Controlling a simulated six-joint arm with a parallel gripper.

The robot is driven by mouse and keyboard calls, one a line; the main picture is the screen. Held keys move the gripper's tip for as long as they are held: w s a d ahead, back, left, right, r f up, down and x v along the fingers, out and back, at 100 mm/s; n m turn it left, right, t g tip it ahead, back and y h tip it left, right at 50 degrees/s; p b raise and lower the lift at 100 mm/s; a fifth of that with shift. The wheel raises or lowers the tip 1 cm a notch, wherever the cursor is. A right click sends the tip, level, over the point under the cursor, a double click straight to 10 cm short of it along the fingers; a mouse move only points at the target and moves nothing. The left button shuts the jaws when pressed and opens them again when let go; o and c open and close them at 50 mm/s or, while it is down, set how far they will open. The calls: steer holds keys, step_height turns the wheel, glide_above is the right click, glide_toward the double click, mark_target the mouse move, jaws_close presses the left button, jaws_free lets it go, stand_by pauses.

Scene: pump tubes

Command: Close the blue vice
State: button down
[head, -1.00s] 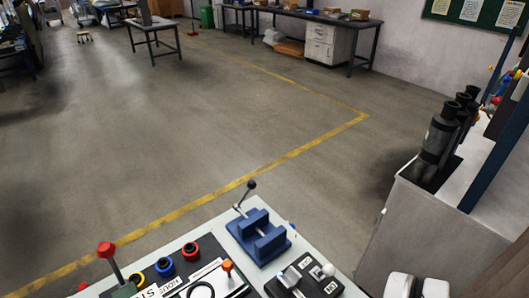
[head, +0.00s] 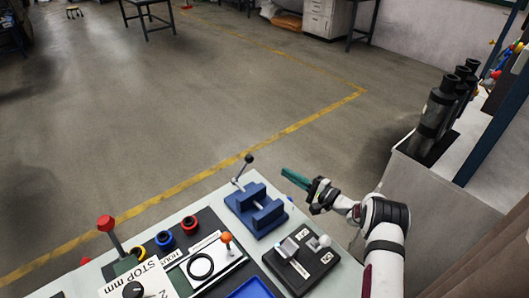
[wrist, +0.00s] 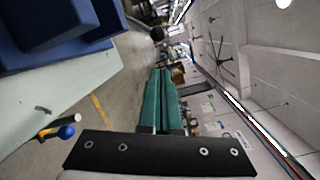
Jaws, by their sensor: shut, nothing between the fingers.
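The blue vice (head: 262,221) stands near the far edge of the bench in the head view, with a gap between its jaws. Its metal handle with a black ball knob (head: 249,158) sticks up at the far left end. My gripper (head: 284,171) is to the right of the vice, past the bench edge. Its teal fingers are shut and empty, pointing left, apart from the vice and handle. In the wrist view, the closed fingers (wrist: 160,72) fill the middle and part of the blue vice (wrist: 60,25) shows at the upper left.
A black block with metal parts (head: 301,262) sits just in front of the vice. A red-topped lever (head: 106,223), colored rings and an orange knob (head: 226,238) are to the left. A grey cabinet with black cylinders (head: 433,125) stands at the right. Beyond the bench is open floor.

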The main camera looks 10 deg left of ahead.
mark_target(243, 168)
steer(key=shift+m+t+h, duration=0.4)
steer(key=shift+m+t, duration=0.1)
steer(key=shift+t, duration=0.2)
steer(key=x, duration=0.6)
steer(key=s+a+f+x, duration=0.1)
steer(key=x, duration=0.3)
steer(key=shift+f, duration=0.15)
steer(key=shift+s+a, duration=0.15)
steer(key=shift+a, duration=0.1)
steer(key=shift+r, duration=0.2)
steer(key=shift+s+a+r+n, duration=0.1)
steer(key=shift+r+n, duration=0.1)
steer(key=shift+n, duration=0.2)
